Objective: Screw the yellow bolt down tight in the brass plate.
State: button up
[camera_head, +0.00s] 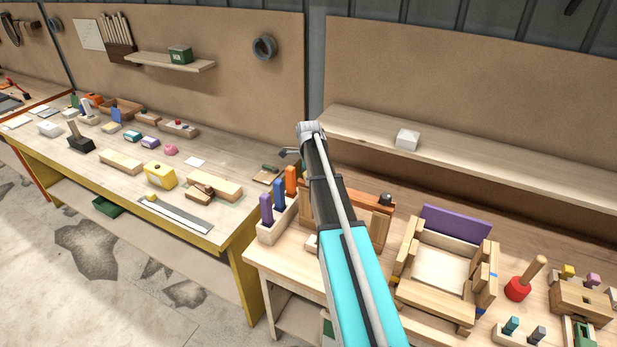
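My arm reaches up from the bottom middle, and its wrist is at the middle of the picture. Part of my gripper (288,152) shows as a small dark shape left of the wrist, above the right end of the left bench. Its fingers are too small and hidden to tell open from shut. A small yellow peg-like piece (567,271), possibly the yellow bolt, stands on a wooden block at the far right, well away from my gripper. I cannot make out a brass plate for certain.
The left bench (60,160) carries wooden blocks, a yellow box (160,176) and a metal strip (176,214). The right bench (262,262) holds a rack of coloured handles (279,222), a wooden frame (432,300) and a red-based mallet (518,288). A raised shelf (480,160) runs behind.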

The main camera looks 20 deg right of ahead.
jog(key=shift+r+p, duration=0.35)
jog(key=shift+r, duration=0.05)
jog(key=shift+c, duration=0.2)
jog(key=c, duration=1.1)
jog(key=shift+f+m, duration=0.1)
jog(key=shift+m, duration=0.2)
jog(key=shift+c, duration=0.2)
jog(key=m, duration=0.3)
jog(key=shift+a+m, duration=0.1)
jog(key=shift+m, duration=0.2)
jog(key=shift+o, duration=0.5)
jog(key=shift+w+a+f+m, duration=0.1)
jog(key=shift+m, duration=0.9)
jog(key=shift+w+f+m, duration=0.1)
jog(key=shift+m, duration=0.9)
